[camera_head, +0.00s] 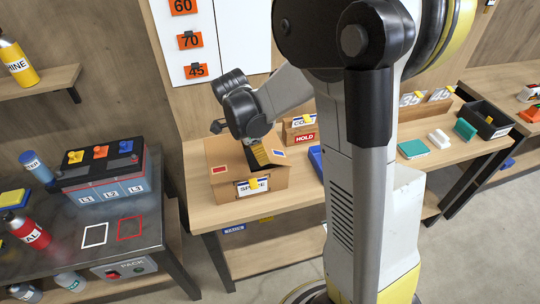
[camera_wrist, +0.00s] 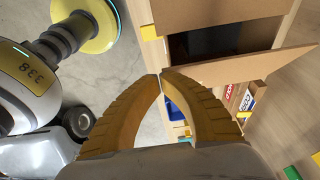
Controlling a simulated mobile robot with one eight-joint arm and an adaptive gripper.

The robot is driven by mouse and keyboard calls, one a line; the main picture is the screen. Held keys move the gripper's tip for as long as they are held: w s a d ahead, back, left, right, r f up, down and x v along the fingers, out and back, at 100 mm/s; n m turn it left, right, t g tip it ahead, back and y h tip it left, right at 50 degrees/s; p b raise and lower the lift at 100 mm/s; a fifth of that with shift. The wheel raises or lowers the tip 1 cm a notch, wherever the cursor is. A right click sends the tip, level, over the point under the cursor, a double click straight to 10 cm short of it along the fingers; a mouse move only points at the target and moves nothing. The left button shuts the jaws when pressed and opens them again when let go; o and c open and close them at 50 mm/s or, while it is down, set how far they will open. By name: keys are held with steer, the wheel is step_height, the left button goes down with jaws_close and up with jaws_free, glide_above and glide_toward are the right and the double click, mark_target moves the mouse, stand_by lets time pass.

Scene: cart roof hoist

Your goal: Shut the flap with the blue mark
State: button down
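A cardboard box (camera_head: 268,184) with a label on its front stands on the wooden bench. Its left flap carries a red mark (camera_head: 220,169). Its right flap carries a small blue mark (camera_head: 279,153). In the wrist view the box's dark opening (camera_wrist: 215,43) shows, and a flap (camera_wrist: 245,65) stands out from its edge, with its mark not visible. My gripper (camera_head: 258,153) is over the box between the flaps in the head view. In the wrist view my gripper (camera_wrist: 160,77) has its fingertips together with nothing seen between them. Contact with the flap cannot be told.
Wooden blocks with labels (camera_head: 300,132) stand behind the box on the right. A blue bin (camera_head: 316,160) is beside the box. A dark table (camera_head: 150,235) with a battery (camera_head: 103,170) and bottles is at the left. Teal and white items (camera_head: 413,149) lie farther right.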

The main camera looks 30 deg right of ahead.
steer(key=f+b, duration=0.1)
steer(key=a+f+b, duration=0.1)
steer(key=a+f, duration=0.1)
steer(key=f, duration=0.1)
steer(key=shift+w+a+b, duration=0.1)
steer(key=shift+w+b, duration=0.2)
steer(key=shift+b, duration=0.1)
steer(key=shift+a+f+b, duration=0.25)
steer(key=shift+f+b, duration=0.3)
steer(key=shift+f, duration=0.2)
steer(key=shift+d, duration=0.15)
